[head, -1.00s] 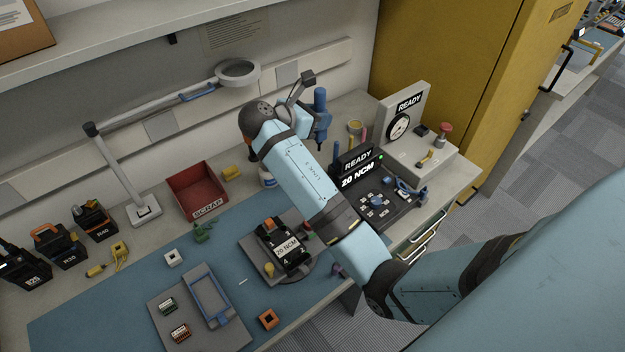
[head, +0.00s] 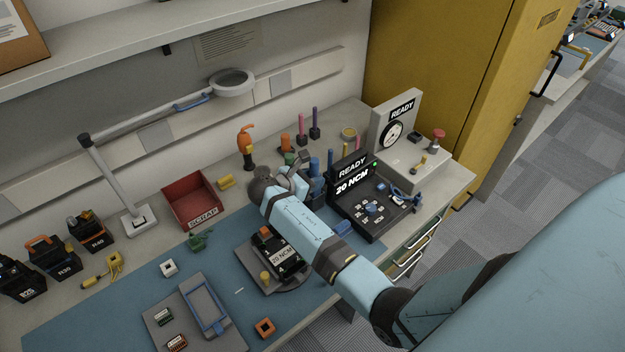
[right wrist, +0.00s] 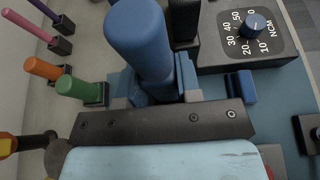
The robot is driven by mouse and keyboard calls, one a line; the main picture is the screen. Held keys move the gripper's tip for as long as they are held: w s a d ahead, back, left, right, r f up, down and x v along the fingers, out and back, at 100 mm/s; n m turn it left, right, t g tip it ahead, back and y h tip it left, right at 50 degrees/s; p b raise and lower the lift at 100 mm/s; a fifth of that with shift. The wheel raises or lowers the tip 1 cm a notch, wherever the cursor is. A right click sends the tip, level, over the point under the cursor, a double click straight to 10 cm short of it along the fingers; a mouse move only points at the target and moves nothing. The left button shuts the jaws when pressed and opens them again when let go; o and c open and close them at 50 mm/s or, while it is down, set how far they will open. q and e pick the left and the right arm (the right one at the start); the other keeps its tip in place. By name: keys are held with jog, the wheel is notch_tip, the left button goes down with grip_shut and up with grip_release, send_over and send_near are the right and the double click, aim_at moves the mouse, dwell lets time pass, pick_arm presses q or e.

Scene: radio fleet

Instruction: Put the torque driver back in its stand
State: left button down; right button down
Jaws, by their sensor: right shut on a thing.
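The blue torque driver (head: 316,168) is in my right gripper (head: 312,190), upright or nearly so, low beside the black 20 NCM controller (head: 368,208). In the right wrist view its thick blue handle (right wrist: 138,35) rises from between the jaws of the gripper (right wrist: 150,88), which are shut on it. The driver's lower end is hidden behind the gripper and arm, so I cannot tell whether it is in a stand or touching the bench. No stand for it shows clearly. My left gripper is not in view.
Orange, green, pink and purple-handled tools stand in small black holders behind, including the green one (right wrist: 80,88). A small blue block (right wrist: 240,86) lies near the controller.

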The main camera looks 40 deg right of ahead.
jog(key=shift+f, duration=0.2)
jog(key=shift+f, duration=0.15)
jog(key=c, duration=0.8)
grip_release()
pick_arm(q)
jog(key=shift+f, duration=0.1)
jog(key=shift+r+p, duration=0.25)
jog(key=shift+p, duration=0.05)
pick_arm(e)
jog(key=shift+a+r, duration=0.2)
jog(key=shift+r, duration=0.15)
pick_arm(q)
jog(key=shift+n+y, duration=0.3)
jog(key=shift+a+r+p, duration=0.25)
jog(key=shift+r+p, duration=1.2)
jog(key=shift+p, duration=0.25)
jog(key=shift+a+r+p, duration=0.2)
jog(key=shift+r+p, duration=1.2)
jog(key=shift+p, duration=0.25)
pick_arm(e)
jog(key=v, duration=1.1)
jog(key=shift+a, duration=0.3)
